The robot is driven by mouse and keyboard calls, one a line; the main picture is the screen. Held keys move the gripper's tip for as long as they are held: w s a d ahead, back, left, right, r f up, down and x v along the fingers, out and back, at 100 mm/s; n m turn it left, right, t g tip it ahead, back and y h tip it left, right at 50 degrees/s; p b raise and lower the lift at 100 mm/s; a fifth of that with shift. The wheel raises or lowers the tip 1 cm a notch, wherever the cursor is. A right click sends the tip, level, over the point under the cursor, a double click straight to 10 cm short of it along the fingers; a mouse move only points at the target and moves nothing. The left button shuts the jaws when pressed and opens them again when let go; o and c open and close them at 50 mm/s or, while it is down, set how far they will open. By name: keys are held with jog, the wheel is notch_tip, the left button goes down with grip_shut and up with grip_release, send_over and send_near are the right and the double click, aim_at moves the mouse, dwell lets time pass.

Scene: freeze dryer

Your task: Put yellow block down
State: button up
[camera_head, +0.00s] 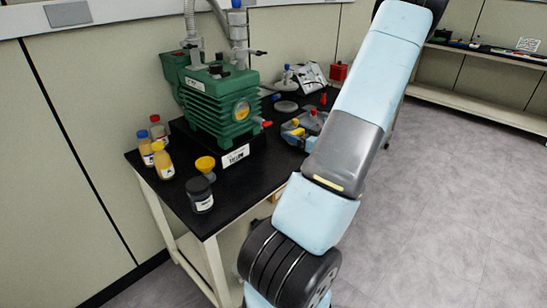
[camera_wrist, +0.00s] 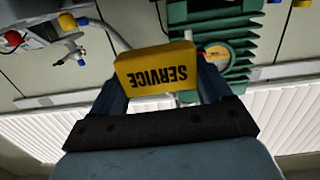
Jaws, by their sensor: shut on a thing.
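The yellow block (camera_wrist: 157,68), marked with upside-down "SERVICE" lettering, is in the wrist view. My gripper (camera_wrist: 160,82) is shut on it, with one dark finger at each side of the block. In the head view, my arm crosses the right part of the bench, and I cannot clearly make out the gripper or the block there. What lies directly beneath the block is not clear in either view.
A black bench (camera_head: 238,193) holds a green pump (camera_head: 218,105), several bottles at its left end and a dark-lidded jar (camera_head: 200,195). A yellow funnel-like item (camera_head: 205,165) stands near the jar. A small bare patch shows at the front. The pump also shows in the wrist view (camera_wrist: 232,45).

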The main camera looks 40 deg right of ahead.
jog(key=w+a+f, duration=0.2)
jog(key=w, duration=0.1)
send_over(274, 162)
jog(key=f, duration=0.2)
jog(key=s+f, duration=0.1)
jog(key=f, duration=0.1)
jog(key=shift+d, duration=0.35)
jog(key=shift+w+a+f, duration=0.4)
jog(key=shift+w+f, duration=0.1)
jog(key=shift+f, duration=1.75)
jog(key=o, duration=1)
